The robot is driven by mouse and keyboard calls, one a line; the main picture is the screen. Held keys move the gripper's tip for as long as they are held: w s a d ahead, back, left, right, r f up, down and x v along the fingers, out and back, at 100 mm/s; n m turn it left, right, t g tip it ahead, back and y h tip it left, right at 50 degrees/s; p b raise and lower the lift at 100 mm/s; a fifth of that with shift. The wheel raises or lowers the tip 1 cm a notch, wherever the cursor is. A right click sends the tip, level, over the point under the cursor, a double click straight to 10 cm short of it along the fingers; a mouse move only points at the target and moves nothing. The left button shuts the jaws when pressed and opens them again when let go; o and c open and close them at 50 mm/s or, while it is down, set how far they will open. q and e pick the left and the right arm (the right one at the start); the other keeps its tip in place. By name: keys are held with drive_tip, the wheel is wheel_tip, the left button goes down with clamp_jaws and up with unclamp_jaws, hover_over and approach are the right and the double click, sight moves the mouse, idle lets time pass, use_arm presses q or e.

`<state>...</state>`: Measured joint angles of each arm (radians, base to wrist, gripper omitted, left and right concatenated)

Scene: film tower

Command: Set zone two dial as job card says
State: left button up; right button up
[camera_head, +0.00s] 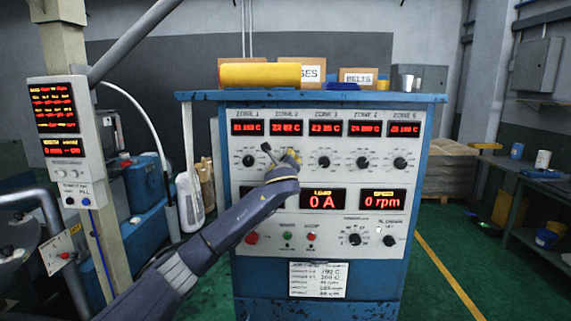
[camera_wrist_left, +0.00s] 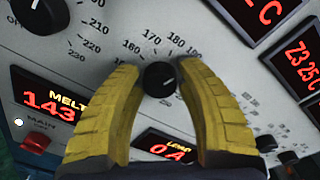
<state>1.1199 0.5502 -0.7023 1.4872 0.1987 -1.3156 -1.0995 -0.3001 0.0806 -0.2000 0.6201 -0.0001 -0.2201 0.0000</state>
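The zone two dial is a black round knob (camera_wrist_left: 160,78) on the light panel. My right gripper is not in view.
Neighbouring knobs are the zone one dial (camera_head: 249,160) and zone three dial (camera_head: 324,162). Red zone displays (camera_head: 325,128) sit above. Below are the load display (camera_head: 322,199), buttons and a red stop button (camera_head: 251,238). A control post (camera_head: 62,140) stands at left.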

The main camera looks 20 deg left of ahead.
use_arm(q)
drive_tip(key=o, duration=0.4)
drive_tip(key=shift+f, duration=0.1)
drive_tip(key=v, duration=1.2)
idle(0.3)
